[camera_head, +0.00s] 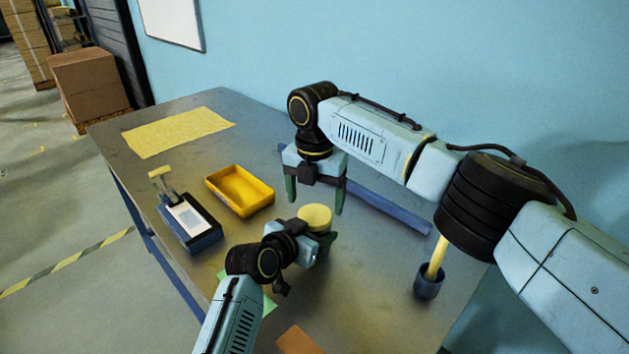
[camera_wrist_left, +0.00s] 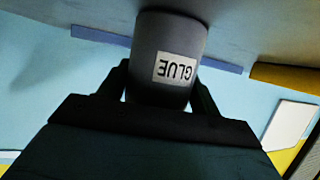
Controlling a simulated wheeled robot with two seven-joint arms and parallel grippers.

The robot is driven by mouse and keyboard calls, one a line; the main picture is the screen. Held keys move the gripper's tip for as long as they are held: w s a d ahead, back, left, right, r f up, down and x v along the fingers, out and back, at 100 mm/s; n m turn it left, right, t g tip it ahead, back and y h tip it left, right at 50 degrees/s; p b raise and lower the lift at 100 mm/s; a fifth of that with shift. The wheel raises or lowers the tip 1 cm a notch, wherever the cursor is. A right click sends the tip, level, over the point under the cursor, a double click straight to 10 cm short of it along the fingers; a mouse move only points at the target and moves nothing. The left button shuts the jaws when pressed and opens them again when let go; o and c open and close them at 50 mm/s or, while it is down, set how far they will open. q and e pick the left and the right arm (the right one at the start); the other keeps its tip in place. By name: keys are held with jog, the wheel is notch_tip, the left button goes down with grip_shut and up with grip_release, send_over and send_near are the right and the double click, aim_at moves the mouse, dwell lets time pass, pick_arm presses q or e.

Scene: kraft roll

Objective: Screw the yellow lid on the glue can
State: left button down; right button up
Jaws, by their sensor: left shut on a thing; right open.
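The glue can (camera_wrist_left: 170,35) is dark grey with a white GLUE label and appears upside down in the left wrist view, standing on the table. My left gripper (camera_wrist_left: 163,88) is shut around its sides. In the head view the left gripper (camera_head: 318,243) hides most of the can. The yellow lid (camera_head: 314,216) shows there as a flat disc at the top of the can. Whether it is threaded on cannot be told. My right gripper (camera_head: 315,207) is open and empty, fingers pointing down, just above and behind the lid in the picture.
A yellow sheet (camera_head: 178,131) lies at the back left. A blue bar (camera_head: 390,209) lies behind. A blue cup (camera_head: 428,287) holding a yellow stick stands at right.

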aim_at(315, 215)
jog(key=shift+f, duration=1.65)
jog(key=c, duration=1)
jog(key=m, duration=0.6)
jog(key=shift+m, duration=0.4)
jog(key=m, duration=0.6)
jog(key=o, duration=1.1)
